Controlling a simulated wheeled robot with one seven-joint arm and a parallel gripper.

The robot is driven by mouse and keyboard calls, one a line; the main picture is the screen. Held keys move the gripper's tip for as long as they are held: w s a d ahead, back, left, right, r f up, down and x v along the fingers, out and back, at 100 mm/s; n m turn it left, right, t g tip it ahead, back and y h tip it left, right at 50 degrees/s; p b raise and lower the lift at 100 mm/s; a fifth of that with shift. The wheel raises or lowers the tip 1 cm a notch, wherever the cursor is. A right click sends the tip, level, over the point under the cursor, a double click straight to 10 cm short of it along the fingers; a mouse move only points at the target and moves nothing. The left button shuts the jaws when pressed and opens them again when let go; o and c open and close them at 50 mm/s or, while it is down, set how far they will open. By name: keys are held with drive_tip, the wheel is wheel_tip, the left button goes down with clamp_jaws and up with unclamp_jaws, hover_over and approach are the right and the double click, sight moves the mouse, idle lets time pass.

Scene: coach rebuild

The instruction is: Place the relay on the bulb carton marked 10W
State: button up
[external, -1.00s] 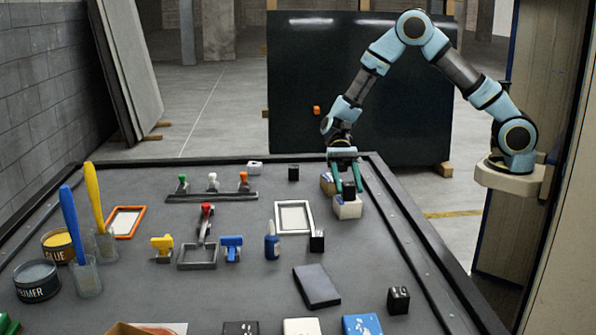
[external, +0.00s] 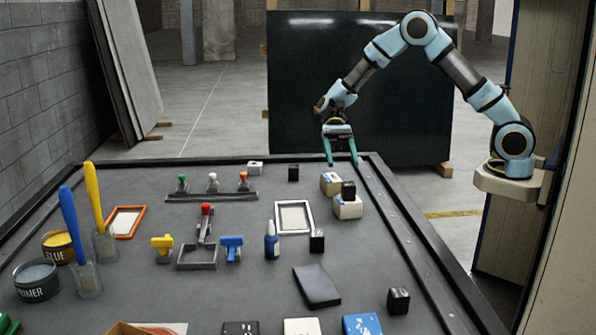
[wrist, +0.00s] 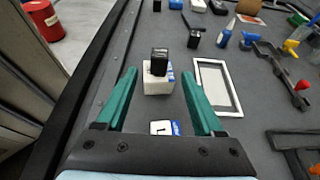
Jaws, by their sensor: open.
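The relay, a small black block (external: 348,190), sits on top of a white carton (external: 348,208) near the right edge of the table. In the wrist view the relay (wrist: 160,54) stands upright on the carton (wrist: 157,82), which has a blue mark on its side. A second, tan carton (external: 330,183) stands just behind it; its wattage is unreadable. A carton top with a blue patch and a partial "1" (wrist: 160,128) shows close to my palm. My gripper (external: 342,161) is open and empty, above and behind the cartons, apart from the relay.
Other black blocks stand at the back (external: 294,173), beside the blue bottle (external: 272,242), and at the front right (external: 398,300). A white frame (external: 294,217) lies left of the cartons. The raised table rim (external: 400,225) runs along the right.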

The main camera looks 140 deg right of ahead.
drive_tip(key=shift+v, duration=1.2)
